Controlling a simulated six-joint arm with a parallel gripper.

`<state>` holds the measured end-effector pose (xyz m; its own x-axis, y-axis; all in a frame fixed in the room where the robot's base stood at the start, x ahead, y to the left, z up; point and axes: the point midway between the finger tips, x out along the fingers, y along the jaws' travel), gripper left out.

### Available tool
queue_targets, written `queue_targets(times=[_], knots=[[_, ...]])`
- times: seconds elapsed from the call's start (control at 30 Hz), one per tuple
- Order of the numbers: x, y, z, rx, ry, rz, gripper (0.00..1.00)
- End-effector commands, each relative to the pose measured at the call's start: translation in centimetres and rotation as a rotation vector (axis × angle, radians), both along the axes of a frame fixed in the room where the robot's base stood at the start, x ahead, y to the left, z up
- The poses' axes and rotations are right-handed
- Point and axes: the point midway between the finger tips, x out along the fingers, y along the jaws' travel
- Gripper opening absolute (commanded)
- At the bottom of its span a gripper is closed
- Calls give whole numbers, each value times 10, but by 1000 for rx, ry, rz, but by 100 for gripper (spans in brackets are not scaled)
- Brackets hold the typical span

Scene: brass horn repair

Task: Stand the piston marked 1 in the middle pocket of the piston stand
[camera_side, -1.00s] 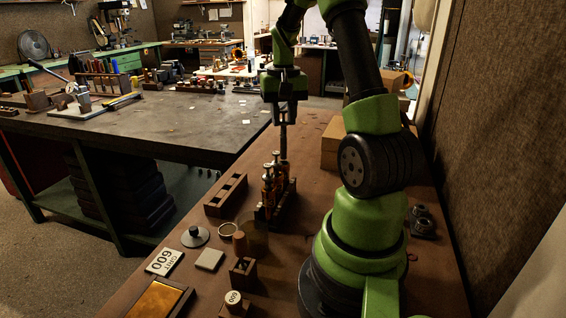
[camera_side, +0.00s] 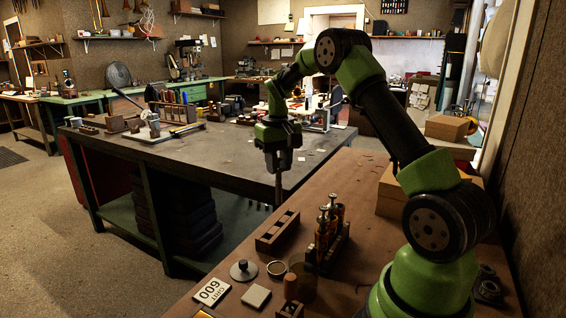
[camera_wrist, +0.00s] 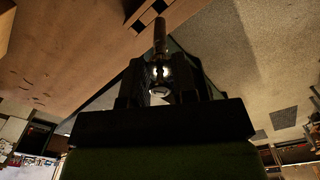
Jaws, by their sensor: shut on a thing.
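My gripper (camera_side: 279,165) is shut on a slim dark piston (camera_side: 279,187), which hangs upright below the jaws. In the wrist view the piston (camera_wrist: 160,38) points away from the jaws (camera_wrist: 160,72). No mark on it is readable. The piston stand (camera_side: 277,232), a long wooden block with a row of pockets, lies on the brown bench below. Its pockets look empty. The piston's lower tip is in the air above the stand's far end, apart from it.
A dark rack (camera_side: 330,254) with several brass pistons stands right of the stand. A cardboard box (camera_side: 397,190) sits at right.

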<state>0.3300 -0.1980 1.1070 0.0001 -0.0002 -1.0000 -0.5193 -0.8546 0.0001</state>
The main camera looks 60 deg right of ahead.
Motion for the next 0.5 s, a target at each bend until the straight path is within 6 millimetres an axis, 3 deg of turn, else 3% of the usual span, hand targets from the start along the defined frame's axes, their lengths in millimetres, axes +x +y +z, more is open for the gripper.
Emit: queue_targets(times=[0.5], knots=[[0, 0, -37, 1, 2, -1, 0]])
